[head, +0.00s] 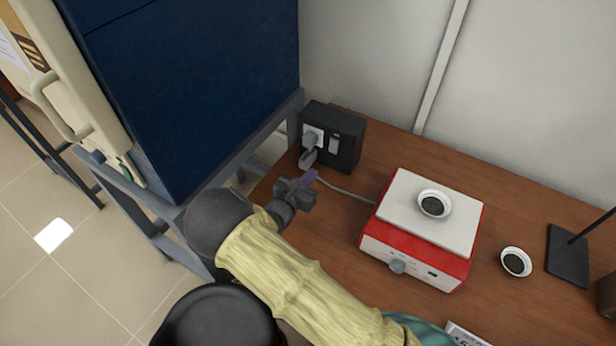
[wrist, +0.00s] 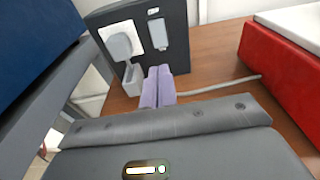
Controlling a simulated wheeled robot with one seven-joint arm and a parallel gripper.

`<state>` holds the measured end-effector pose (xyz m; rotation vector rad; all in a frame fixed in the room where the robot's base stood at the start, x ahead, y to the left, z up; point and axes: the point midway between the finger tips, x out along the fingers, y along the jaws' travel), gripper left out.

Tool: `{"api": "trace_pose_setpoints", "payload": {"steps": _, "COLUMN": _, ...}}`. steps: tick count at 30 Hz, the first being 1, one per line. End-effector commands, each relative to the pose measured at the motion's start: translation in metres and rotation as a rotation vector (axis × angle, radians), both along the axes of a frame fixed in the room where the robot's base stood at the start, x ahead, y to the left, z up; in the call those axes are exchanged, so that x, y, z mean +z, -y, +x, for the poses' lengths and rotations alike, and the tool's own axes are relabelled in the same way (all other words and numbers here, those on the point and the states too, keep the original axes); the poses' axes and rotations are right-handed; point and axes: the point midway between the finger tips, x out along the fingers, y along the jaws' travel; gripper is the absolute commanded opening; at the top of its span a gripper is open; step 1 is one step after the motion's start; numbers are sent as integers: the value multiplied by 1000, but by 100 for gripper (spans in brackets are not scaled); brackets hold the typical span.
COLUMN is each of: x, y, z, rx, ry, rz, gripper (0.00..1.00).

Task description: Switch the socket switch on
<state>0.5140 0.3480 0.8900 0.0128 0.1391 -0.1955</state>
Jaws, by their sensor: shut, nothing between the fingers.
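The black socket box (head: 338,135) stands on the wooden table against the wall, beside the blue cabinet. A white plate with a grey plug (head: 311,138) is on its left part. The grey rocker switch (head: 334,144) is on its right part, and it shows larger in the wrist view (wrist: 155,38). I cannot tell which way the switch is set. My gripper (head: 309,177) is shut and empty, in front of and below the box. In the wrist view its purple fingers (wrist: 158,85) are together, just below the switch and apart from it, right of the plug's lower part.
A red and white hotplate (head: 415,240) with a small white dish (head: 433,204) on top stands to the right. A cable (head: 345,190) runs along the table towards it. The blue cabinet (head: 200,90) on a grey frame stands close on the left. Another dish (head: 515,262) lies right of the hotplate.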

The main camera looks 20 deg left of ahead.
Motion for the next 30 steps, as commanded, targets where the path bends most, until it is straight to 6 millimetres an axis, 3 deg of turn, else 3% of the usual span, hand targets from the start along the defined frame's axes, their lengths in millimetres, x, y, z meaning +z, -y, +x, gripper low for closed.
{"api": "trace_pose_setpoints", "payload": {"steps": 15, "x": -10, "y": 18, "z": 88, "rx": -2, "ry": 1, "rz": 1, "gripper": 0}}
{"api": "trace_pose_setpoints", "payload": {"steps": 21, "x": -14, "y": 20, "z": 102, "rx": 0, "ry": 0, "rz": 1, "gripper": 0}}
{"api": "trace_pose_setpoints", "payload": {"steps": 30, "x": -14, "y": 20, "z": 102, "rx": 0, "ry": 0, "rz": 1, "gripper": 0}}
